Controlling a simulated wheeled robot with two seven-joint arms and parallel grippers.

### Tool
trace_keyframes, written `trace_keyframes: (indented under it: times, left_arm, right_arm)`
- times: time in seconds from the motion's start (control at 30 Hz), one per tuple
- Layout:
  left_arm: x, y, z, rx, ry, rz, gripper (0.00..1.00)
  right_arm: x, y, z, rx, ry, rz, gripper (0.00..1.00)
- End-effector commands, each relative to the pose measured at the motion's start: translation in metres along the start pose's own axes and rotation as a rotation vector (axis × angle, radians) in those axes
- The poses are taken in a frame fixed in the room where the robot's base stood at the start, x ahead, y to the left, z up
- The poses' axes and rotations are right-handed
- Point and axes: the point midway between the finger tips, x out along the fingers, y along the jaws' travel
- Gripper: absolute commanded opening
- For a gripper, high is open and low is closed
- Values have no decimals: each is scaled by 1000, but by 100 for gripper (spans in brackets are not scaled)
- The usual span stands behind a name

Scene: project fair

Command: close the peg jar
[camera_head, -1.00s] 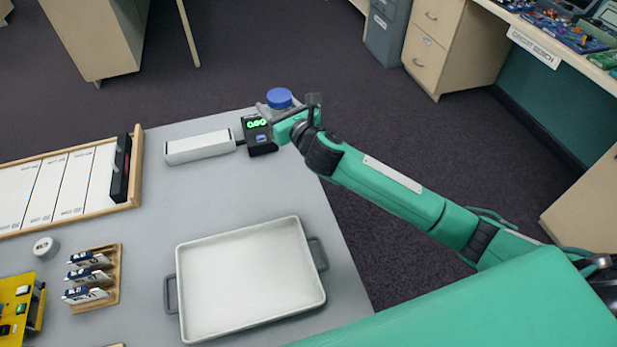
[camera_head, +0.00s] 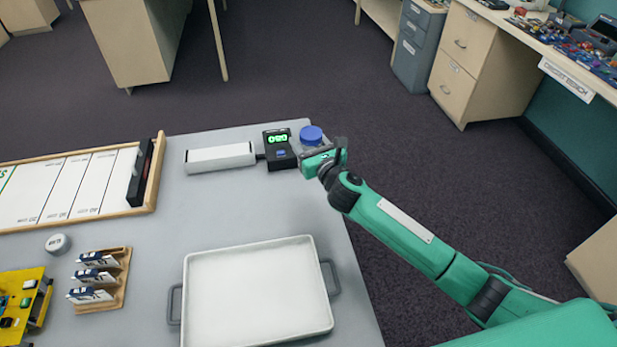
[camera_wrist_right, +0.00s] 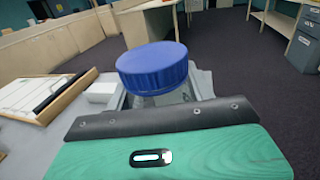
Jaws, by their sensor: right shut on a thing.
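The peg jar is a small clear jar (camera_wrist_right: 160,98) with a blue ribbed lid (camera_head: 311,135) on top. It is at the far right corner of the grey table. My right gripper (camera_head: 320,157) is shut on the jar below the lid. In the right wrist view the lid (camera_wrist_right: 152,68) stands above the jaws, with the clear wall under it. Whether the lid is fully seated, and whether the jar's base touches the table, I cannot tell. The jar's lower part is hidden by my gripper. My left gripper is out of view.
A black box with a green display (camera_head: 280,150) stands just left of the jar, beside a white bar (camera_head: 220,157). A grey-handled tray (camera_head: 325,254) lies at the front. A wooden-framed board (camera_head: 157,172) is at left. The table's right edge is close to the jar.

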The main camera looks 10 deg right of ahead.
Motion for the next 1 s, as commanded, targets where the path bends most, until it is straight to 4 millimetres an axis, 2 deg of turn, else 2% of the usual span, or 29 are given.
trace_keyframes:
  times: [0.03, 0.23, 0.37, 0.73, 0.9, 1.0]
  left_arm:
    - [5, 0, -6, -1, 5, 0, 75]
    - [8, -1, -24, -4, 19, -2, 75]
    - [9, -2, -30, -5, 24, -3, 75]
    - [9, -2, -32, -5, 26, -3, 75]
    - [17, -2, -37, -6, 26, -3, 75]
    - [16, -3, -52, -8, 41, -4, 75]
  right_arm:
    - [0, 0, -20, 4, 4, -2, 0]
    - [0, 0, -61, 2, 1, -1, 0]
    - [0, 0, -71, 1, -2, 0, 0]
    - [0, 0, -74, 0, -2, 0, 0]
    - [0, 0, -97, 1, 1, -1, 0]
    - [0, 0, -112, 1, -1, -1, 0]
